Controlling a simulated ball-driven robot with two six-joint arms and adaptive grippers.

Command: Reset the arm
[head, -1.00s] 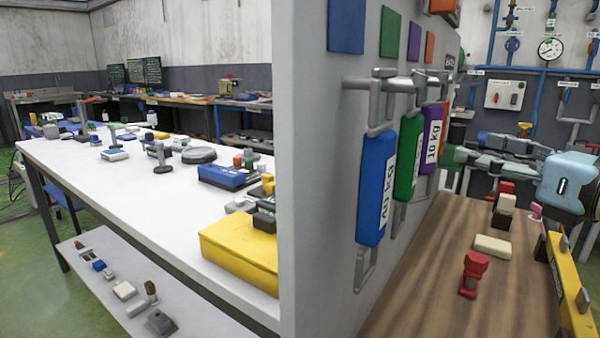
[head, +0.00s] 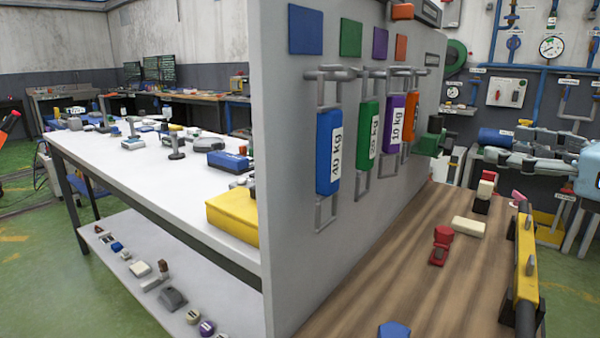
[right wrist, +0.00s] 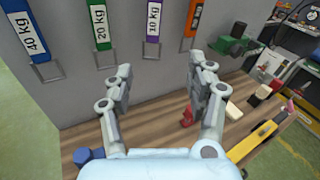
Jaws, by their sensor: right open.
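My right gripper (right wrist: 160,80) is open and empty in the right wrist view. Its two grey fingers stand wide apart in front of the grey panel, above the wooden bench top. In the head view only an edge of its light blue body (head: 588,178) shows at the right edge, with grey finger links reaching left.
The grey panel (head: 295,240) carries hanging weights: blue (head: 328,152), green (head: 368,130), purple (head: 391,122) and orange (head: 409,124). The wooden bench (head: 385,275) holds a red item (head: 441,243), a cream block (head: 468,227) and a yellow rail (head: 525,245). A white table (head: 150,180) stands left.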

